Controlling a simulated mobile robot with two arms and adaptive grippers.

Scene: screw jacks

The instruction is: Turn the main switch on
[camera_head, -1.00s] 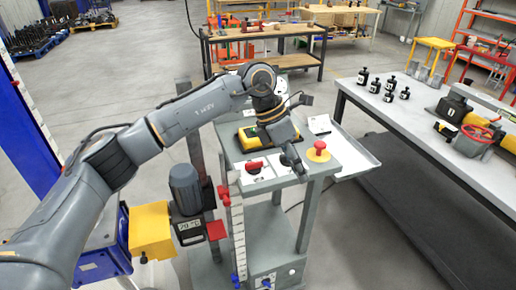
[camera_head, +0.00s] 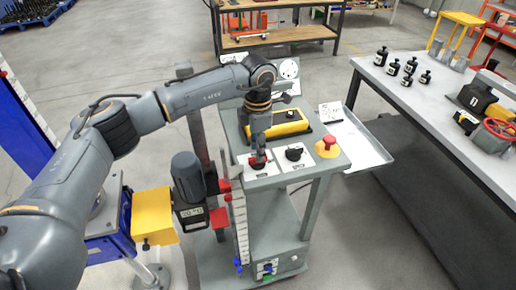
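A small cart (camera_head: 222,125) stands in the middle with controls on its top. A red rotary knob (camera_head: 257,162) on a white plate sits at its front left; it looks like the main switch, though I cannot read its label. My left gripper (camera_head: 258,150) points down directly above this knob. Its fingertips look at or just touching the knob, but contact and finger opening cannot be made out. A black knob (camera_head: 294,153) on another white plate is to the right. My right gripper is not in view.
A red mushroom button (camera_head: 328,143) on a yellow base stands at the cart's right corner. A yellow-edged device (camera_head: 288,124) lies behind the knobs. A tray (camera_head: 365,145) extends right. A workbench (camera_head: 440,95) with black jacks stands farther right, with floor between.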

